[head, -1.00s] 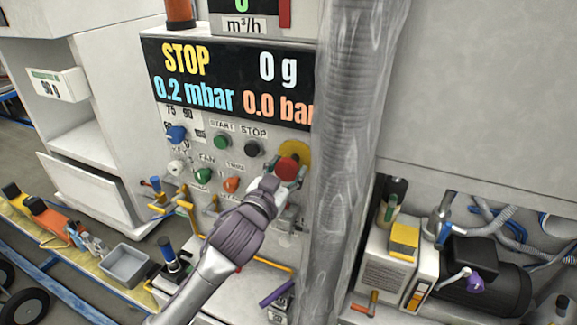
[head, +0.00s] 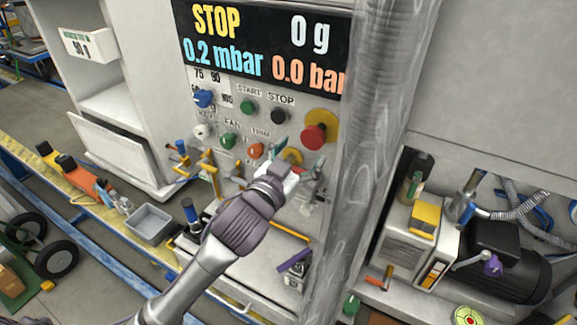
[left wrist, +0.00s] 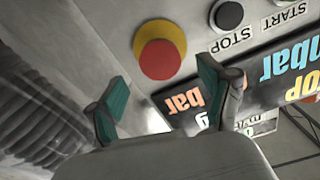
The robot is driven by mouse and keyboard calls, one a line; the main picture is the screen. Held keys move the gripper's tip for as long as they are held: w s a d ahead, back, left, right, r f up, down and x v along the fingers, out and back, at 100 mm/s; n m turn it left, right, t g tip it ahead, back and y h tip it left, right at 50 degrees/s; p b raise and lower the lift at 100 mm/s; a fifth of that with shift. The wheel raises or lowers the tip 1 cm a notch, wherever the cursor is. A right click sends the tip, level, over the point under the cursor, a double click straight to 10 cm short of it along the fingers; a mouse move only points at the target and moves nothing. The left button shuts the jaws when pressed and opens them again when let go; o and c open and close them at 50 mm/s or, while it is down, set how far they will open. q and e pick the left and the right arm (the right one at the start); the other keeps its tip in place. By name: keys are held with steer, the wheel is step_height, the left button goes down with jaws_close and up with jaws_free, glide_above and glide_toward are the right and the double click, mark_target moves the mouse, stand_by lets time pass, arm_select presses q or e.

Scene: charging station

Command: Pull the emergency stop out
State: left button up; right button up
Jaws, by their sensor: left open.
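The emergency stop (head: 315,136) is a red mushroom button on a yellow round plate, at the right of the control panel. It also shows in the left wrist view (left wrist: 160,58), upside down, above and between my fingertips. My left gripper (head: 299,150) is open and empty, just below the button in the head view and apart from it. Its two teal fingertips show in the left wrist view (left wrist: 163,92), spread wide. My right gripper is not in view.
A black stop button (head: 278,116) and a green start button (head: 248,107) sit left of the emergency stop. A thick grey ribbed hose (head: 372,130) hangs close at the right. A display (head: 265,50) is above. Several valves and knobs are lower left.

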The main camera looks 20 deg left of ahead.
arm_select(q)
steer(key=s+a, duration=0.1)
steer(key=s, duration=0.5)
steer(key=shift+s, duration=0.15)
steer(key=shift+a, duration=0.15)
steer(key=s+a+f+n+g+y, duration=0.1)
steer(key=s+a+f+g, duration=0.15)
steer(key=f, duration=0.45)
steer(key=s+a+f+n+g+y, duration=0.1)
steer(key=s+f+g+y, duration=0.2)
steer(key=f, duration=0.4)
steer(key=s+a+f+g, duration=0.1)
steer(key=s+f+g, duration=0.3)
steer(key=s+f, duration=0.4)
steer(key=s+a+f+g, duration=0.1)
steer(key=s+f+g, duration=0.4)
steer(key=s, duration=0.5)
step_height(320, 180, down, 26)
steer(key=s+b, duration=0.1)
steer(key=b, duration=0.1)
steer(key=s+a+f+g+b, duration=0.2)
steer(key=s+f, duration=1.5)
steer(key=f, duration=0.2)
steer(key=shift+a+h, duration=0.3)
steer(key=shift+a, duration=0.1)
steer(key=shift+f, duration=0.1)
